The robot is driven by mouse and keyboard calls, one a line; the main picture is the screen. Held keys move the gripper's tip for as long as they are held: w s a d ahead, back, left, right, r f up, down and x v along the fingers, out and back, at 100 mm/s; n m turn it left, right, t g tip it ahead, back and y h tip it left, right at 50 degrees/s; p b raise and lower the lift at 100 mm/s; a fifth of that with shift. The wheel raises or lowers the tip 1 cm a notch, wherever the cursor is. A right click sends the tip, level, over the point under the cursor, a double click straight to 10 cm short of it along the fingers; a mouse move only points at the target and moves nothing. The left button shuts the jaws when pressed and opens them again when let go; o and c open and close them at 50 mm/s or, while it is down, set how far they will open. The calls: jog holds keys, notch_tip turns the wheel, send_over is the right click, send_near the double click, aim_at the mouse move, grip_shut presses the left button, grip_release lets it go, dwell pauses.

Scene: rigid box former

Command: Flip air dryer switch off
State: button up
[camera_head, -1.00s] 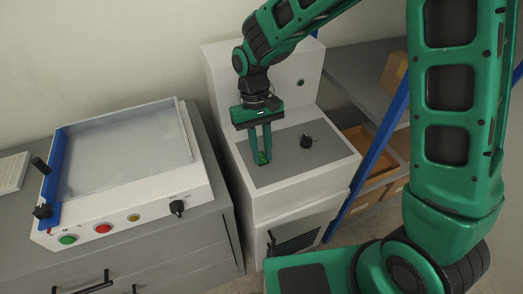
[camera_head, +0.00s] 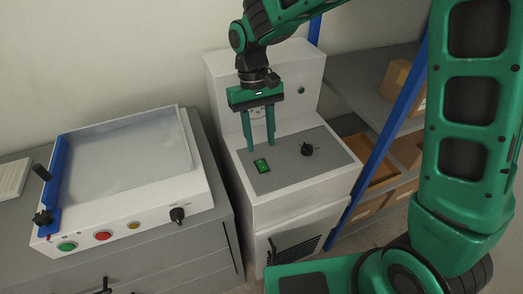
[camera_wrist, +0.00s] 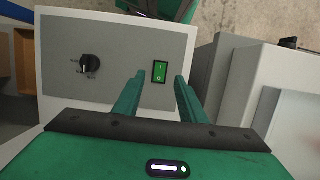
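The air dryer (camera_head: 290,205) is a white cabinet with a grey sloped top panel and a taller back. A lit green rocker switch (camera_head: 261,165) sits on the left of that panel, and it also shows in the wrist view (camera_wrist: 160,72). My gripper (camera_head: 262,148) is above the switch, its two green fingers pointing down and apart, with nothing between them. In the wrist view my gripper (camera_wrist: 158,78) has the switch showing beyond and between its fingertips. The fingers appear clear of the switch. Which side of the rocker is pressed is too small to tell.
A black knob (camera_head: 307,149) stands on the same panel, right of the switch. A white machine (camera_head: 120,205) with a blue edge, coloured buttons and a knob stands on the grey counter at left. Shelves with cardboard boxes (camera_head: 382,176) and a blue post are at right.

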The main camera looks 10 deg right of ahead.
jog(key=shift+v, duration=2.05)
jog(key=shift+d, duration=0.1)
jog(key=s+d+r+m+t, duration=0.1)
jog(key=s+d+r+m, duration=0.15)
jog(key=d, duration=0.75)
jog(key=s+d+r+m, duration=0.2)
jog(key=s+d, duration=0.1)
jog(key=d, duration=0.7)
jog(key=s+d+f+m+t+y, duration=0.1)
jog(key=s+d+m, duration=0.4)
jog(key=s+d, duration=0.9)
jog(key=s+f, duration=0.1)
jog(key=s, duration=0.2)
jog(key=shift+s+d+t, duration=0.25)
jog(key=shift+s+t, duration=0.05)
jog(key=shift+t, duration=0.1)
